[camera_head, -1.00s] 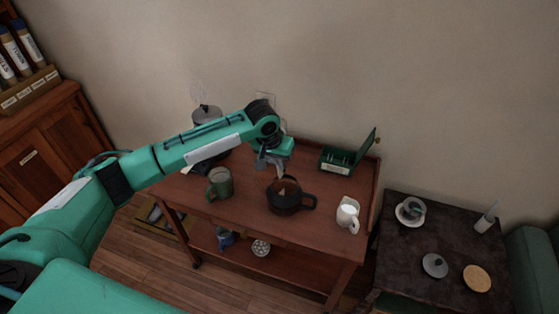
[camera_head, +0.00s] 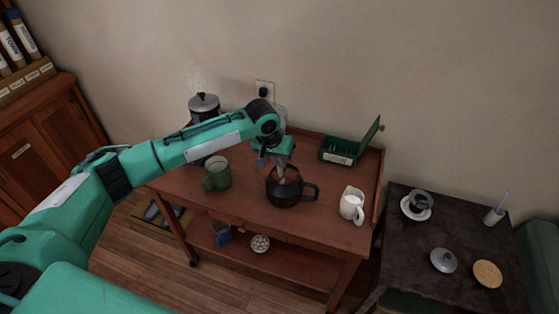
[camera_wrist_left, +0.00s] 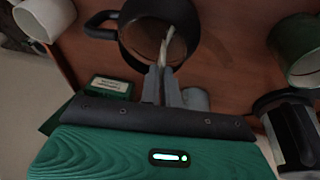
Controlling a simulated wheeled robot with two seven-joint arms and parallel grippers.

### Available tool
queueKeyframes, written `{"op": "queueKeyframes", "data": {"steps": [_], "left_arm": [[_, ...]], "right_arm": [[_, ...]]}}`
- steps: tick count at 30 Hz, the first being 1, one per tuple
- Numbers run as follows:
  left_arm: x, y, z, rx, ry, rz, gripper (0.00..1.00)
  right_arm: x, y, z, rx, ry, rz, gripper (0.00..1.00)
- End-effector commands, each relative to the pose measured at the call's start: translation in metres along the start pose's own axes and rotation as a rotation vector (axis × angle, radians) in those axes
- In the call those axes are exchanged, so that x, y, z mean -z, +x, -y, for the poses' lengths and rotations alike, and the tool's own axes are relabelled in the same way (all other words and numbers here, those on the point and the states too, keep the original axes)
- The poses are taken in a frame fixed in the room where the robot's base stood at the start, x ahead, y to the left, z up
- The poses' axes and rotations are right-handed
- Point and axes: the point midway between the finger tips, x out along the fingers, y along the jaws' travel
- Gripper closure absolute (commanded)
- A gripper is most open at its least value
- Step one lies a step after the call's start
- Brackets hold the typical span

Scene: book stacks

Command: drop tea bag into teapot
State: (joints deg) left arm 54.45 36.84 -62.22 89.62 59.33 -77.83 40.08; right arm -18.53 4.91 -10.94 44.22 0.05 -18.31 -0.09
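The dark teapot (camera_head: 284,196) stands lidless on the wooden cart, its handle to the right in the head view. In the left wrist view the teapot (camera_wrist_left: 128,38) shows its open mouth and brownish inside. My left gripper (camera_head: 281,172) points down right over the mouth. Its fingers (camera_wrist_left: 163,78) are close together on a thin pale strip, which looks like the tea bag (camera_wrist_left: 168,42) and hangs at the opening. The bag's lower end is hard to make out. My right gripper is not in view.
A green mug (camera_head: 217,176) stands left of the teapot and a white jug (camera_head: 352,207) right of it. An open green box (camera_head: 340,152) sits behind. A steaming kettle (camera_head: 203,106) is at back left. A dark side table (camera_head: 405,262) holds a cup, a lid and a round coaster.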

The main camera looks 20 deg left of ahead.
Motion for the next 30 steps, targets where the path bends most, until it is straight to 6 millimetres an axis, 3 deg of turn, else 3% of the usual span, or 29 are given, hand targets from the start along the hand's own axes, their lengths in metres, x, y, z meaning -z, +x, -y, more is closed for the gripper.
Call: {"op": "queueKeyframes", "data": {"steps": [6,11,22,26,30], "left_arm": [[0.000,0.000,0.000,0.000,0.000,0.000,1.00],[0.000,0.000,0.000,0.000,0.000,0.000,0.71],[0.001,-0.006,0.000,-0.001,0.000,-0.001,0.71],[0.001,-0.024,0.001,-0.001,0.000,-0.003,0.71],[0.001,-0.056,0.000,-0.001,0.002,-0.004,0.71]], "right_arm": [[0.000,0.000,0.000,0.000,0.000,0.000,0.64],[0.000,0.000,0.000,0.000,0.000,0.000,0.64],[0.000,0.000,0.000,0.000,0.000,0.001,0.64],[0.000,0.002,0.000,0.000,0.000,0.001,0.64],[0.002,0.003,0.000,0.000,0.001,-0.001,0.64]]}}
